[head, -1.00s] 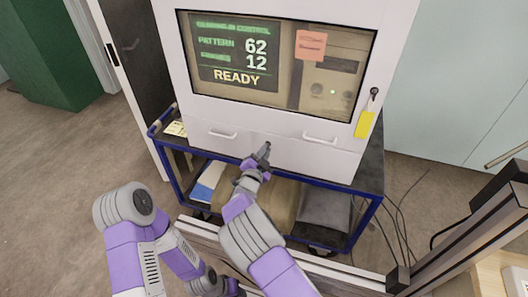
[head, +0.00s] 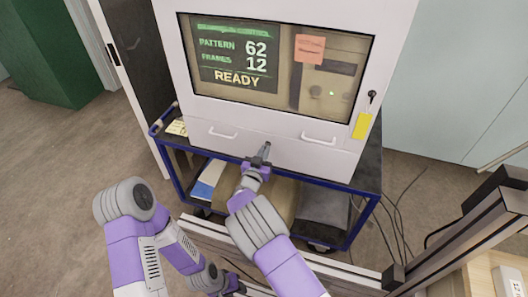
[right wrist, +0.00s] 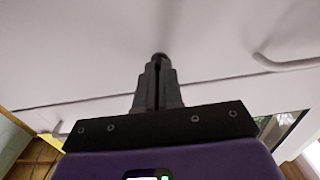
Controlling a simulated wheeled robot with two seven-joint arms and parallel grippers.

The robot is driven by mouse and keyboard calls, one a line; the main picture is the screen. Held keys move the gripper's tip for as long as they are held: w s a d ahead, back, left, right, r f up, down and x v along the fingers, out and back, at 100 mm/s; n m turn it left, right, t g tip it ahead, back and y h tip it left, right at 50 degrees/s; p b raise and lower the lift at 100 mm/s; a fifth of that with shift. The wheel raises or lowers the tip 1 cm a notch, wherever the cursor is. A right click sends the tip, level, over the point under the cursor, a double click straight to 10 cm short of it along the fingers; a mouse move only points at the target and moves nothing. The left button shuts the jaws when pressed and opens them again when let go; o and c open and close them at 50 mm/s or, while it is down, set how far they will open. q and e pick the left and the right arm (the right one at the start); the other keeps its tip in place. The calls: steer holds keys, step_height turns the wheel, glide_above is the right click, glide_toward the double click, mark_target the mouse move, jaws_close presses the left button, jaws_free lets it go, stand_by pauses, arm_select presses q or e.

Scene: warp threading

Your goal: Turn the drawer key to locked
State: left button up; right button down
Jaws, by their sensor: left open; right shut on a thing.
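The white cabinet front has a drawer section (head: 285,155) with two handles. My right gripper (head: 265,149) is at this front, between the handles, with its fingers pointing at the panel. In the right wrist view its fingers (right wrist: 159,75) are shut together on a small dark round piece (right wrist: 160,56) at the panel, which looks like the drawer key. The fingers hide most of it, so its angle cannot be told. My left gripper (head: 232,286) is open, low at the bottom edge of the head view, away from the cabinet and only partly visible.
Another key (head: 372,96) with a yellow tag (head: 362,125) hangs at the cabinet's right side. The handles (head: 222,134) and (head: 319,139) flank my right gripper. A blue-framed cart (head: 365,192) carries the cabinet. A dark metal frame (head: 450,235) stands at the right.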

stand_by(0.5)
steer(key=c, duration=1.3)
jaws_free()
steer(key=p+v, duration=0.1)
steer(key=v, duration=0.6)
steer(key=shift+s, duration=0.25)
steer(key=shift+r+p, duration=0.15)
steer(key=shift+p, duration=0.2)
